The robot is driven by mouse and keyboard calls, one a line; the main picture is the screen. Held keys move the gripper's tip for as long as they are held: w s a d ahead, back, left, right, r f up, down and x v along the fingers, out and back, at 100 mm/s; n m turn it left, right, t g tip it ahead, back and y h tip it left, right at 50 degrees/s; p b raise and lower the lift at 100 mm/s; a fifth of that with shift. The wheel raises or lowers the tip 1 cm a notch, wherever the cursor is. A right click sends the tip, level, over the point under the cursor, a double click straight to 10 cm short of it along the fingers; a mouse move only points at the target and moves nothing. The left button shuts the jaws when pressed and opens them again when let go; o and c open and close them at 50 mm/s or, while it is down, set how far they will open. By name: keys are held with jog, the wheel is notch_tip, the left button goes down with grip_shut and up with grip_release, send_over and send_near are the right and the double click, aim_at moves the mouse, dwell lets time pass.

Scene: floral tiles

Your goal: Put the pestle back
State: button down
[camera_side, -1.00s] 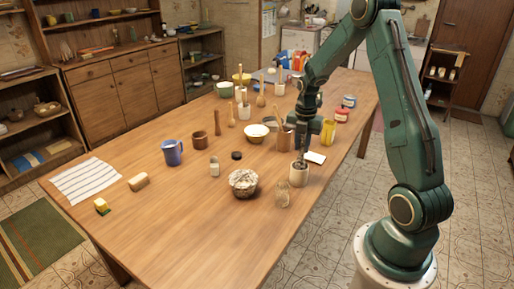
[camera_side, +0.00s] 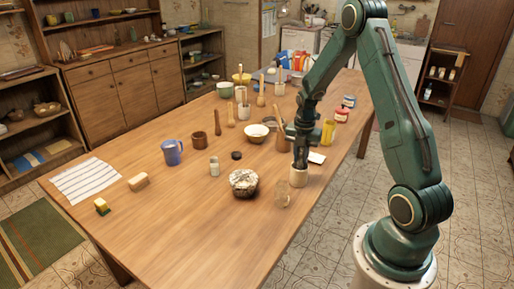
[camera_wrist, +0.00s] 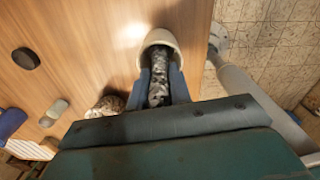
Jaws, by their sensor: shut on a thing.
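The pestle (camera_wrist: 158,82) is a dark grey speckled rod. In the wrist view it stands between the blue fingers of my gripper (camera_wrist: 161,88), which is shut on it. Its far end goes into the mouth of a cream cup-like vessel (camera_wrist: 160,38), and how deep it reaches is hidden. The pestle is mostly hidden by the gripper there.
A small jar (camera_side: 214,167) is to the left.

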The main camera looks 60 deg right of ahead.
jog(key=c, duration=1.3)
grip_release()
notch_tip(320, 180, up, 12)
jog(key=shift+f, duration=0.15)
jog(key=shift+r, duration=0.25)
